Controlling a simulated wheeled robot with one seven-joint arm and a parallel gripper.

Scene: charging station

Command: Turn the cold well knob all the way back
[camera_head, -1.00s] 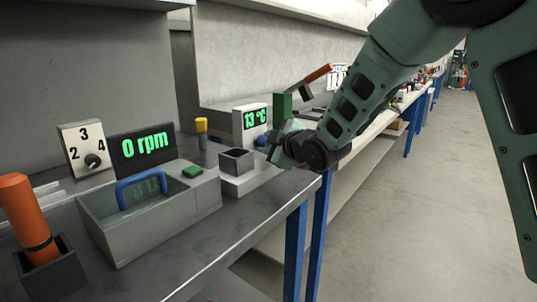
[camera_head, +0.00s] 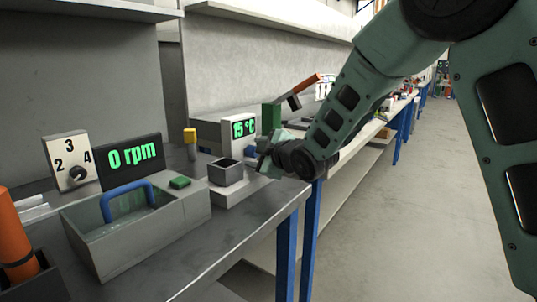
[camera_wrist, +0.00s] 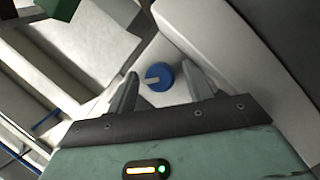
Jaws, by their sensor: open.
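The cold well knob (camera_wrist: 159,76) is a round blue knob with a grey bar across its face. In the wrist view it sits on a pale surface between the fingertips of my gripper (camera_wrist: 160,84). The two fingers are apart, one on each side of it; I cannot tell whether either touches it. In the head view my gripper (camera_head: 264,160) is at the right side of the cold well unit (camera_head: 236,189), and the knob is mostly hidden there. The unit's display (camera_head: 243,128) reads 15 °C in green, and a dark square well (camera_head: 226,172) stands in front of it.
A grey basin with a blue handle (camera_head: 127,200) and a 0 rpm display (camera_head: 134,157) stand to the left. A numbered dial (camera_head: 73,173) is beside them. A green block (camera_head: 271,118) rises just behind my gripper. The bench's front edge (camera_head: 262,225) is clear.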

